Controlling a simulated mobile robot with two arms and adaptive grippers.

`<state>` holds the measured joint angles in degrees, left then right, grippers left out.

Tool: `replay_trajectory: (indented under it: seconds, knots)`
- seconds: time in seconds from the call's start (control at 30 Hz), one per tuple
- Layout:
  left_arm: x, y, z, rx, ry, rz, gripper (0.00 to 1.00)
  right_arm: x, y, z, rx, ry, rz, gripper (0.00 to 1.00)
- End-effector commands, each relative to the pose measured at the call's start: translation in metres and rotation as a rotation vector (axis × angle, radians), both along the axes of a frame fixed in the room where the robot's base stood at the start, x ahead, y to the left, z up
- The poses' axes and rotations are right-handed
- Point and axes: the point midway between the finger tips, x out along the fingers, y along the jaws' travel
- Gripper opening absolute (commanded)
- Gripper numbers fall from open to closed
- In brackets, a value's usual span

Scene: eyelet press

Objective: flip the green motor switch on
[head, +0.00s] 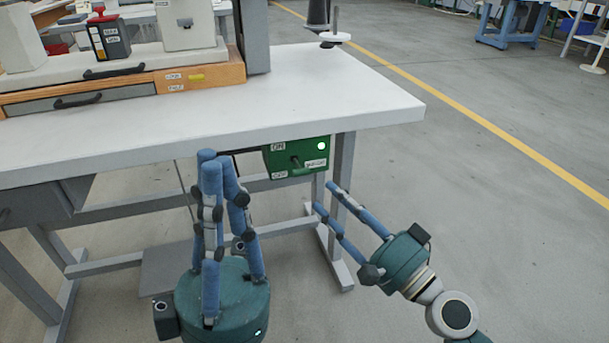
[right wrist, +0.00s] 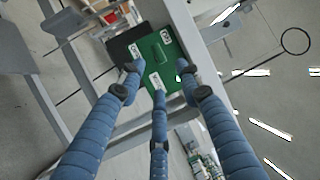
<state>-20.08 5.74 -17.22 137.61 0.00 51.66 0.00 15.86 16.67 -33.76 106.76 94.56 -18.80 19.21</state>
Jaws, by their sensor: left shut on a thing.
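The green motor switch box (head: 309,153) hangs under the front edge of the white table near its right end. Small white labels are on it, what looks like ON above and OFF below, and a round lamp shines at its upper right. A small lever shows on its face, but I cannot tell its position. The box (right wrist: 172,60) also shows in the right wrist view. My right gripper (head: 325,197) is open and empty, below and right of the box, its fingers (right wrist: 163,78) spread.
The white table (head: 350,90) carries a wooden drawer unit (head: 205,78) at the back left and a spindle with a white disc (head: 334,37) at the back right. A table leg (head: 342,175) stands just behind the switch box.

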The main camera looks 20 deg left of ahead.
Motion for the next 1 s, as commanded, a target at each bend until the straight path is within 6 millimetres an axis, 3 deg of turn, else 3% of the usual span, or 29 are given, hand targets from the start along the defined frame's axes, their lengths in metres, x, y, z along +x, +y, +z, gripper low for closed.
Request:
replay_trajectory:
  seconds: [0.2,0.4,0.6,0.87,0.9,1.0]
  knots:
    - [0.001,0.000,0.006,0.001,0.002,0.000,0.00,0.025,0.038,0.012,0.000,-0.002,0.001,0.35]
    - [0.001,0.000,0.007,0.001,0.003,0.000,0.00,0.042,0.064,0.017,-0.001,-0.001,0.000,0.35]
    - [0.001,0.000,0.006,0.001,0.003,0.000,0.00,0.049,0.076,0.020,-0.001,0.000,0.000,0.35]
    - [0.001,-0.001,0.006,0.001,0.004,0.000,0.00,0.050,0.077,0.020,-0.002,0.000,0.000,0.35]
    - [0.001,-0.001,0.006,0.001,0.004,0.000,0.00,0.050,0.077,0.020,-0.002,0.000,0.000,0.33]
    - [0.001,-0.001,0.006,0.001,0.004,0.000,0.00,0.050,0.077,0.020,-0.002,0.000,0.000,0.13]
